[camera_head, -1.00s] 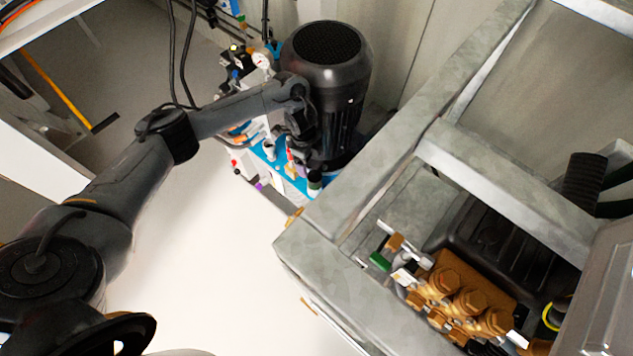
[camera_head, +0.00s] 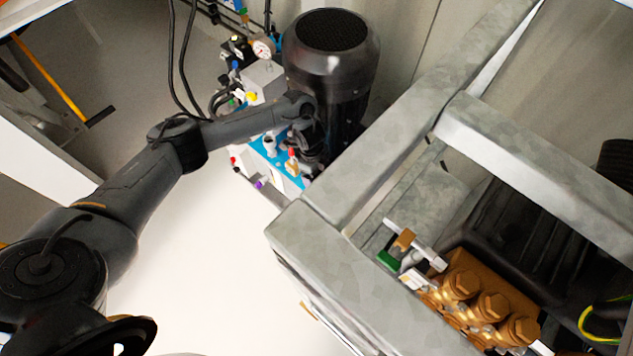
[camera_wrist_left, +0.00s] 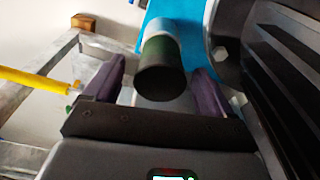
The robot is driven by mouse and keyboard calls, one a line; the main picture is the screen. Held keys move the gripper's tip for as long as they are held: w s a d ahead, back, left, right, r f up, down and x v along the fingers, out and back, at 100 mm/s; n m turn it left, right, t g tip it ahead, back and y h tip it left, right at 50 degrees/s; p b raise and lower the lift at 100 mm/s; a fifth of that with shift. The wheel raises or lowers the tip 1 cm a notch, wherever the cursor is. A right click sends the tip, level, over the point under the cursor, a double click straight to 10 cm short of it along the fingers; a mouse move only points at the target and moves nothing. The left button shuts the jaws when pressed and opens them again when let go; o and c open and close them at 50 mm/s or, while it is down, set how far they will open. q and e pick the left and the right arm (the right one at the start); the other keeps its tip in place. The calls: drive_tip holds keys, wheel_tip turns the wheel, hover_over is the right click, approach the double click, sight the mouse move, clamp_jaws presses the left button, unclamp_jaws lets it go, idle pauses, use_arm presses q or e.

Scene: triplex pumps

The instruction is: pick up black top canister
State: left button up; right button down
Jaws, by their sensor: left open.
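The black top canister (camera_wrist_left: 162,72) shows in the left wrist view as a dark cylinder with a paler collar behind it, near a blue surface (camera_wrist_left: 187,14). My left gripper (camera_wrist_left: 155,85) is open, with one dark purple finger on each side of the canister's black end. I cannot tell whether either finger touches it. In the head view my left gripper (camera_head: 308,148) is beside the large black motor, above the blue-topped unit (camera_head: 268,150). The canister cannot be made out there, as my gripper and wrist cover that area. My right gripper is not in view.
The ribbed black motor (camera_head: 330,70) stands close beside my left gripper. A pressure gauge (camera_head: 262,48) and small fittings crowd the unit. A grey metal frame (camera_head: 350,190) runs to the right, with brass pump heads (camera_head: 480,300) inside. The pale floor (camera_head: 190,250) is clear.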

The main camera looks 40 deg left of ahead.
use_arm(q)
clamp_jaws()
idle(0.4)
drive_tip(key=shift+r, duration=0.1)
